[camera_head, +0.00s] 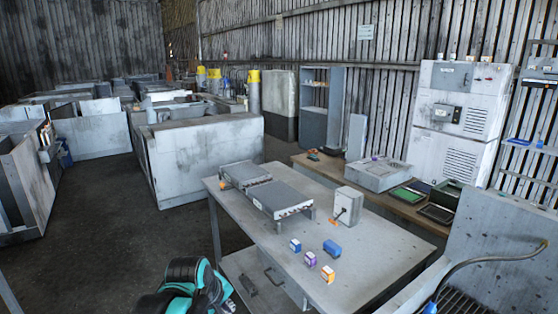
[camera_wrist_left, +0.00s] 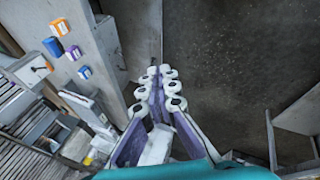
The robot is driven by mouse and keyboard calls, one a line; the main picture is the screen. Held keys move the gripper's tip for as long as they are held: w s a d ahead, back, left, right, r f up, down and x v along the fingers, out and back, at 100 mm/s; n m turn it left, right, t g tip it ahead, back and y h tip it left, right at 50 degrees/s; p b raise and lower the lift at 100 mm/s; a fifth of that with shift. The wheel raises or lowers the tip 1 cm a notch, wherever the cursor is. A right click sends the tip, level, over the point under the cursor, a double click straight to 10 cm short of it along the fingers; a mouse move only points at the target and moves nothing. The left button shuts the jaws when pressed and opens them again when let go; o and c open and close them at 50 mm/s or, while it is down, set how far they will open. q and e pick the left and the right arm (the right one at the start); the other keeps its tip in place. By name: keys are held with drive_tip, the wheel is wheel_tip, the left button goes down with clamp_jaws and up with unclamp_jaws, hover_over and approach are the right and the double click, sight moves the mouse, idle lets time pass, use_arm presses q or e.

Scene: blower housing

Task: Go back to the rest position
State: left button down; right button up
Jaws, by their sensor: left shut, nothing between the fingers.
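My left gripper (camera_wrist_left: 158,72) is shut and empty in the left wrist view, its fingers together above the dark floor. In the head view, teal and black parts of my left arm (camera_head: 195,288) show at the bottom, in front of the metal table (camera_head: 385,250). The gripper is apart from the small boxes on the table. My right gripper is not in view.
Floor (camera_head: 110,225) left of the table is clear.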

use_arm(q)
drive_tip(key=s+a+f+m+t, duration=0.1)
drive_tip(key=s+a+f+m, duration=0.1)
drive_tip(key=s+m, duration=0.3)
drive_tip(key=s+a+f+m+y, duration=0.1)
drive_tip(key=s+a+f+m, duration=0.2)
drive_tip(key=s, duration=0.9)
drive_tip(key=shift+f+m+t, duration=0.3)
drive_tip(key=shift+m+t, duration=0.1)
drive_tip(key=shift+m, duration=0.5)
